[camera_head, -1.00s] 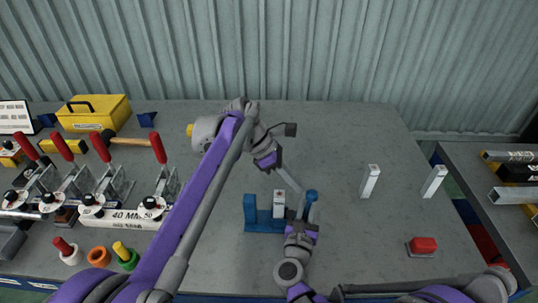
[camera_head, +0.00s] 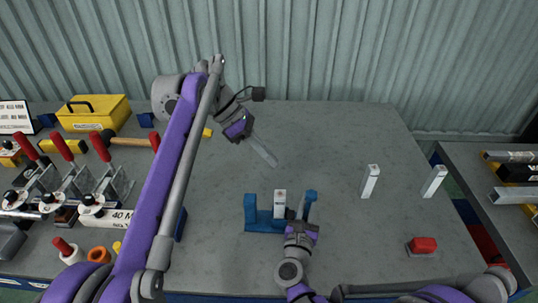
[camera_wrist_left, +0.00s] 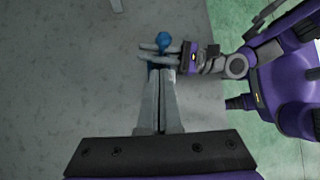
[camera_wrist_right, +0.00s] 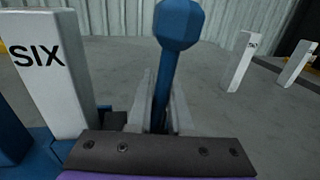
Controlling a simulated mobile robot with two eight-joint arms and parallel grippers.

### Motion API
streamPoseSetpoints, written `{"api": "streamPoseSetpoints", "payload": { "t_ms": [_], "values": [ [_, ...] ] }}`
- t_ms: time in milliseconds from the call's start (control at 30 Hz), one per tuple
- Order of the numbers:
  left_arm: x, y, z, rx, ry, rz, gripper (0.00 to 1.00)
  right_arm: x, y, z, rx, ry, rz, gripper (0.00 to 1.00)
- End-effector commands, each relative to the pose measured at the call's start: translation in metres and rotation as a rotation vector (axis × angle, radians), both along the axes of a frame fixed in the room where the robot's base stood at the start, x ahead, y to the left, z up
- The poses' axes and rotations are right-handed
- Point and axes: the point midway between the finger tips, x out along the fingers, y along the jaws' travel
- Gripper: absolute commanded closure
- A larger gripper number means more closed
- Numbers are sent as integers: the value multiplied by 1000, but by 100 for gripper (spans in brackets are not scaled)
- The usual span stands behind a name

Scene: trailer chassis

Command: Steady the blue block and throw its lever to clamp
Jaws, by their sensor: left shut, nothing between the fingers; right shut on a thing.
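The blue block (camera_head: 262,223) sits on the grey table with a blue upright at its left end. A pale post (camera_head: 280,203) stands in it; the right wrist view shows this post marked SIX (camera_wrist_right: 52,85). The blue lever (camera_wrist_right: 164,80) with its faceted knob stands nearly upright at the block's right. My right gripper (camera_head: 302,222) is shut on the lever below the knob, with a finger on each side. My left gripper (camera_head: 274,163) is shut and empty, above the table behind the block. In the left wrist view, the knob (camera_wrist_left: 164,39) shows beyond its fingertips.
Two pale posts (camera_head: 370,182) (camera_head: 434,182) and a red button (camera_head: 424,244) are to the right. Several red-handled clamps (camera_head: 62,145), a yellow toolbox (camera_head: 94,112) and a hammer (camera_head: 125,140) are at left. The table behind the block is mostly clear.

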Motion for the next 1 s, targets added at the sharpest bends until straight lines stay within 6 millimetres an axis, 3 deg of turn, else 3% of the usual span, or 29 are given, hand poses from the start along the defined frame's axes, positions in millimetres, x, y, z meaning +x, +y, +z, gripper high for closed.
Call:
{"api": "streamPoseSetpoints", "payload": {
  "t_ms": [233, 600, 1000],
  "values": [
    [-5, -2, 1, 5, -18, 16, 100, 0, -1, -1, 0, 1, -2, 100],
    [-40, -6, -2, 40, -147, 132, 100, 0, -1, 0, -1, 0, -2, 100],
    [-45, -6, -3, 44, -171, 153, 100, 0, 0, 0, -1, 0, -1, 100]
  ]
}}
